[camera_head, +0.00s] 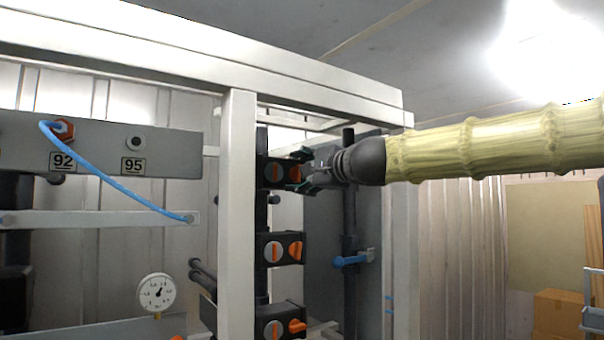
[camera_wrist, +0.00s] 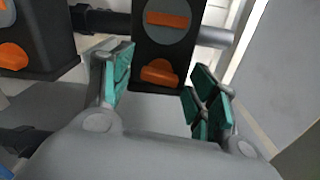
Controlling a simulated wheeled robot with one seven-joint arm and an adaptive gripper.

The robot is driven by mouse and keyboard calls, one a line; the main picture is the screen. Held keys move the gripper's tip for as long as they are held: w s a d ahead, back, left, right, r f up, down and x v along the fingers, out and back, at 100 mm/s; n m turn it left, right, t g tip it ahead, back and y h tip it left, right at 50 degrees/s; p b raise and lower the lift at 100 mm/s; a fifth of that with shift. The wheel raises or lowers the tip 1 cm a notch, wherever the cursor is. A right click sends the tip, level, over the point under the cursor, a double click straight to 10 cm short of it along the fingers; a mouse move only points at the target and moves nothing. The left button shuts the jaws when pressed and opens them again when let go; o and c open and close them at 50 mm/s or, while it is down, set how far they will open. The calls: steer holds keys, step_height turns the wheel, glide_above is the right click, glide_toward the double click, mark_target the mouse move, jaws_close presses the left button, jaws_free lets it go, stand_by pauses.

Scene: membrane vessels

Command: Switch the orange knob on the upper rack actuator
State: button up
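The upper rack actuator (camera_head: 267,173) is a black box on the rack with a round grey dial and an orange bar on its front. My gripper (camera_head: 301,171) is at its right side and hides most of that side in the head view. In the wrist view, a black actuator (camera_wrist: 143,50) stands ahead with an orange bar on a grey dial and an orange knob (camera_wrist: 160,74) below it. My gripper (camera_wrist: 160,84) is open there, its teal-padded fingers on either side of the knob. A gap shows between the right finger and the knob; contact on the left is unclear.
Two similar actuators (camera_head: 269,249) (camera_head: 271,323) sit below, with orange knobs. A white post (camera_head: 237,215) stands left of them. A dark pipe with a blue-handled valve (camera_head: 350,260) is to the right. Another actuator (camera_wrist: 40,35) is close on the left in the wrist view.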

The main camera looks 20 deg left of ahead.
steer(key=shift+s, duration=0.15)
steer(key=v, duration=1.2)
stand_by(0.4)
